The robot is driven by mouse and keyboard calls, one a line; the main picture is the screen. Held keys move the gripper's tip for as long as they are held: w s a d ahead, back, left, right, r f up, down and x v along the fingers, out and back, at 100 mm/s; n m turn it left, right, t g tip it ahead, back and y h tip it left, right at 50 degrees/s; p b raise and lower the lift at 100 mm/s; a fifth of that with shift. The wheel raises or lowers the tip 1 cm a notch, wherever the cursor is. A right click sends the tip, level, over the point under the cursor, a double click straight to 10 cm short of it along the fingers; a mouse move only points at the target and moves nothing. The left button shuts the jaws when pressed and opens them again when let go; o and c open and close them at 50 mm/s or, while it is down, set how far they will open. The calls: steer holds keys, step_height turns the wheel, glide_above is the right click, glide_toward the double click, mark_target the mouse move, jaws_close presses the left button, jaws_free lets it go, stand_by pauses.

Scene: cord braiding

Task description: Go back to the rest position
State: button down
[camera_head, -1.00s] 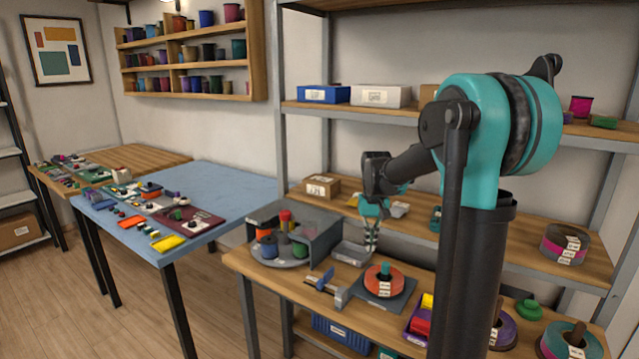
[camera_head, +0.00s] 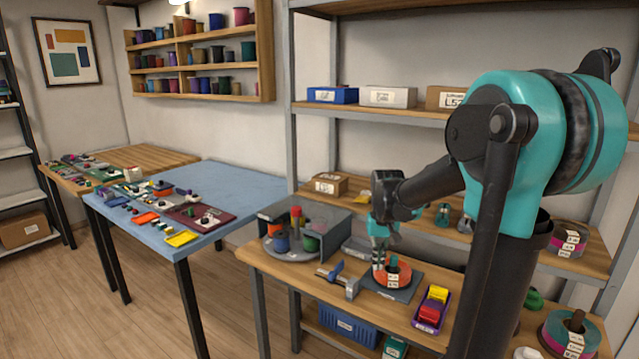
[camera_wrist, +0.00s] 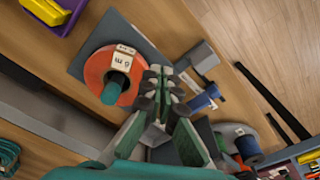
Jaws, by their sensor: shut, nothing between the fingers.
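My gripper (camera_head: 379,268) hangs pointing down over the workbench, just left of the orange-red spool (camera_head: 399,274) and partly in front of it. Its fingers are shut with nothing between them. In the wrist view, the closed fingertips (camera_wrist: 166,84) lie beside the spool (camera_wrist: 99,78), which has a green core and a "6 m" label. The spool lies on a dark grey plate (camera_head: 404,293). I cannot tell whether the fingertips touch anything.
A grey open housing (camera_head: 335,221) with several small spools stands left of the gripper. A blue-and-grey clamp-like tool (camera_head: 350,287) lies before it. A purple tray (camera_head: 427,318) with red and yellow pieces is to the right. Shelves with boxes (camera_head: 388,97) rise behind.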

steer(key=s+d+f+t, duration=0.1)
steer(key=s+f, duration=0.4)
steer(key=s, duration=0.4)
steer(key=s+d+f+t, duration=0.1)
steer(key=s+f+t, duration=0.1)
steer(key=s+f, duration=0.3)
steer(key=s, duration=0.4)
steer(key=shift+s+d, duration=0.15)
steer(key=shift+s, duration=0.1)
